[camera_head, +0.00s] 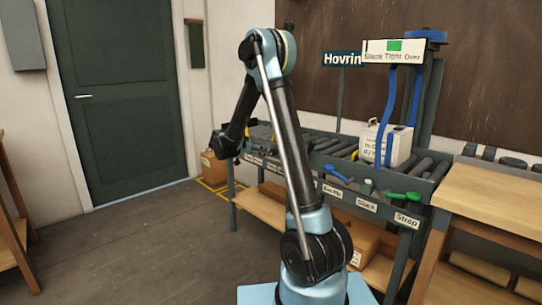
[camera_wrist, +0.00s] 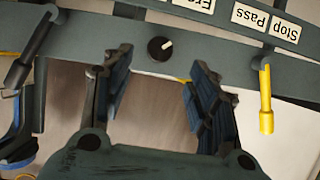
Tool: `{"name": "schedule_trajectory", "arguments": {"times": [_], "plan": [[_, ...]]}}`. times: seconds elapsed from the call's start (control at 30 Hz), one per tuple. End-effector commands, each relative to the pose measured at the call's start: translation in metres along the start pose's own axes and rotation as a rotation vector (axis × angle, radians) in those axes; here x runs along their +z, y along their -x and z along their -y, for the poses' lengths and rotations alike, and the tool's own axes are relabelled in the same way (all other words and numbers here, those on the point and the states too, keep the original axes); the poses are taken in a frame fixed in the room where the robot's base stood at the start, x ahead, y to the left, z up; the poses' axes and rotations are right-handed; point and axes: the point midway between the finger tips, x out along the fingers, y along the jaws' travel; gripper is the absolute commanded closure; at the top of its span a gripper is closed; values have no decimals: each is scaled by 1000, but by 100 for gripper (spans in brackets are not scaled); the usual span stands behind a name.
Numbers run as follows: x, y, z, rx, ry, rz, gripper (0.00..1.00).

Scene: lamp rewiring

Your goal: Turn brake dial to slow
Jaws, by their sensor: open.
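A round black dial (camera_wrist: 160,48) with a short pale pointer mark sits on the grey rail (camera_wrist: 222,55) in the wrist view. The mark points up and to the right in that picture. My gripper (camera_wrist: 158,70) is open and empty, with its two ribbed fingers either side of the dial in the picture. I cannot tell whether they touch it. In the head view my gripper (camera_head: 224,142) hangs at the left end of the roller conveyor (camera_head: 420,165), and I cannot make out the dial there.
A yellow-handled lever (camera_wrist: 266,100) is right of my fingers, under an upside-down "Stop Pass" label (camera_wrist: 264,22). A grey lever (camera_wrist: 22,68) is at left. A white box (camera_head: 386,143) stands on the conveyor. A wooden table (camera_head: 490,195) stands at right.

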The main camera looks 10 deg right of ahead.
Motion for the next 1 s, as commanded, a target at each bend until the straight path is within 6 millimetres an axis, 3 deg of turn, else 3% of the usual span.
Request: {"name": "schedule_trajectory", "arguments": {"times": [0.3, 0.5, 0.97, 1.0], "plan": [[0, -57, -1, 3, -1, 0, 46], [0, -82, -1, 3, -1, 0, 46], [0, -93, -1, 0, 0, 0, 46], [0, -93, -1, 1, 0, 0, 51]]}}
